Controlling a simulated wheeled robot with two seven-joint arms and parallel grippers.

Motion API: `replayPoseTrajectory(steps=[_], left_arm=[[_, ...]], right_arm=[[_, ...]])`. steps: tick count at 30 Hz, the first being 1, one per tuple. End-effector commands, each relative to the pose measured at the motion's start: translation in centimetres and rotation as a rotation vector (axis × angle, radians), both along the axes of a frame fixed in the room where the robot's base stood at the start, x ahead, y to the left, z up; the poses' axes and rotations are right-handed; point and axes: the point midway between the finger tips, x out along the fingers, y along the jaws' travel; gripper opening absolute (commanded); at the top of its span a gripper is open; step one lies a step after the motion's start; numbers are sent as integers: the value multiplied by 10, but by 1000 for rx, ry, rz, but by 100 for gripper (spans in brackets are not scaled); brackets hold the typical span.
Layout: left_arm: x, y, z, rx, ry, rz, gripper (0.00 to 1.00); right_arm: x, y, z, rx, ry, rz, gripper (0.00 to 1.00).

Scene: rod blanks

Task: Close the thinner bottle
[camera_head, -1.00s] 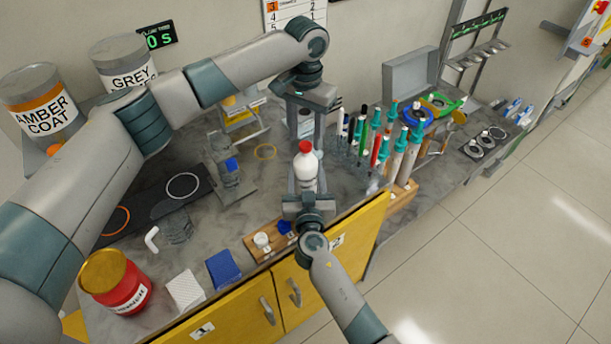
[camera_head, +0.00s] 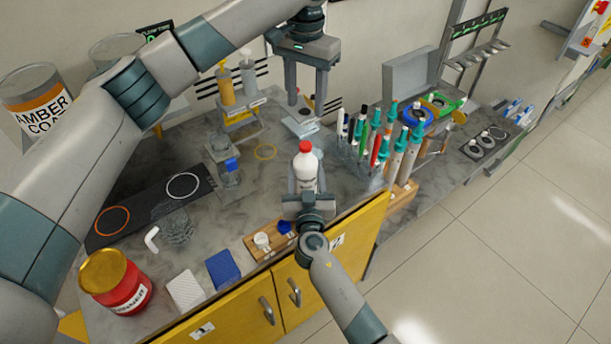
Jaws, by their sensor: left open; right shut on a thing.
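A white bottle (camera_head: 306,172) stands upright near the counter's front edge with a red cap (camera_head: 305,147) on its top. How tightly the cap sits cannot be told. My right gripper (camera_head: 306,190) is shut on the bottle from the front, low on its body, and hides its lower part. My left gripper (camera_head: 306,100) is open and empty, above and behind the bottle, clear of the cap.
A wooden board (camera_head: 262,253) with a white cap (camera_head: 262,240) and a blue cap (camera_head: 285,227) lies at front left. A red tin (camera_head: 115,283) is further left.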

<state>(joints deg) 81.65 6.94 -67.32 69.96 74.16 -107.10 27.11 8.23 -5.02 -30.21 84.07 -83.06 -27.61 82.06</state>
Motion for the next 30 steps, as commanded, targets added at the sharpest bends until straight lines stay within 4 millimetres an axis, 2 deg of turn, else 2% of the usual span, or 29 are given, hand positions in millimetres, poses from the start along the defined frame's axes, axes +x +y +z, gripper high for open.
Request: replayPoseTrajectory(steps=[1,2,3,4,14,19,26,30], left_arm=[[0,0,0,0,0,0,45],[0,0,0,0,0,0,45],[0,0,0,0,0,0,45],[0,0,0,0,0,0,45],[0,0,-1,0,0,0,45],[0,0,-3,0,0,0,45],[0,0,-11,0,0,0,45],[0,0,-19,0,0,0,45]], right_arm=[[0,0,0,0,0,0,0],[0,0,0,0,0,0,57],[0,0,0,0,0,0,66],[0,0,0,0,0,0,72],[-1,0,0,0,0,0,72],[-7,0,-1,1,0,0,72],[-34,-2,-3,3,1,0,72],[-59,-3,-4,3,1,0,72]])
